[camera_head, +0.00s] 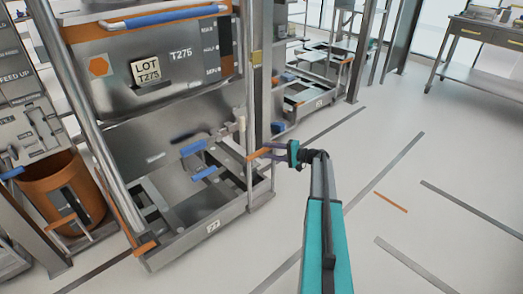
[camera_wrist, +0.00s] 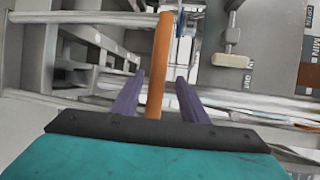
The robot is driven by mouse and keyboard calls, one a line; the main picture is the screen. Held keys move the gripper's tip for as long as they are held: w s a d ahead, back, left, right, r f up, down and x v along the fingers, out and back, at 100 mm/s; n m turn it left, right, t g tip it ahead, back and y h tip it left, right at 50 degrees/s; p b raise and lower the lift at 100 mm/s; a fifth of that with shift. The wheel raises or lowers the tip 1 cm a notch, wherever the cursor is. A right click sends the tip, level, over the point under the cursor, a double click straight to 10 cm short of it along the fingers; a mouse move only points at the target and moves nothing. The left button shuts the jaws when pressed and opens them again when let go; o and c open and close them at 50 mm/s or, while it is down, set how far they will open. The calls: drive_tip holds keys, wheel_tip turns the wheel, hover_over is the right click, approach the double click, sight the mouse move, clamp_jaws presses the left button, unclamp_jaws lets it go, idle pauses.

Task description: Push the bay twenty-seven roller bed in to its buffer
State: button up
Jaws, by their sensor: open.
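The low metal bed of the nearest bay (camera_head: 180,240) stands at the foot of the frame in the head view, with a small plate (camera_head: 213,226) that seems to read 27. An orange bar handle (camera_head: 260,153) sticks out at its right side. My gripper (camera_head: 272,152) is at this handle. In the wrist view the orange bar (camera_wrist: 159,70) runs between the two purple fingers of my gripper (camera_wrist: 160,85), with gaps on both sides. The jaws are open. Blue-topped parts (camera_head: 193,147) sit inside the bay; I cannot tell whether one is the buffer.
A steel bin (camera_head: 150,75) marked LOT T275 hangs above the bed. Upright posts (camera_head: 250,90) stand close to my gripper. A similar bay (camera_head: 310,95) stands behind, and a steel table (camera_head: 485,40) at the far right. The floor (camera_head: 420,160) on the right is clear.

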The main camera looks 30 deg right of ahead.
drive_tip(key=shift+v, duration=2.45)
drive_tip(key=shift+c, duration=0.4)
drive_tip(key=shift+a, duration=0.15)
drive_tip(key=c, duration=0.4)
drive_tip(key=shift+a+f, duration=0.4)
drive_tip(key=shift+a, duration=0.2)
drive_tip(key=shift+a+f, duration=0.35)
drive_tip(key=shift+a, duration=0.3)
clamp_jaws()
drive_tip(key=s+a+f+n+g, duration=0.1)
drive_tip(key=s+a+f+g, duration=0.25)
drive_tip(key=a+f, duration=0.45)
drive_tip(key=s+a+f+n+g, duration=0.25)
drive_tip(key=s+a+f, duration=0.25)
drive_tip(key=a, duration=0.7)
drive_tip(key=s+a+f+n+g, duration=0.1)
drive_tip(key=s+a+f+g, duration=0.4)
drive_tip(key=a, duration=0.5)
drive_tip(key=s+a+f+n+g+h, duration=0.2)
drive_tip(key=s+a+f, duration=0.35)
drive_tip(key=s, duration=0.25)
drive_tip(key=s+a+f+n+g+h, duration=0.1)
drive_tip(key=s+a+f+g, duration=0.1)
drive_tip(key=s+a+f, duration=0.35)
drive_tip(key=s+a+n+g+h, duration=0.1)
drive_tip(key=s+n+g+h, duration=0.2)
drive_tip(key=s, duration=1.5)
drive_tip(key=n+h, duration=0.2)
drive_tip(key=shift+s+r+h, duration=0.2)
drive_tip(key=shift+s+h, duration=0.2)
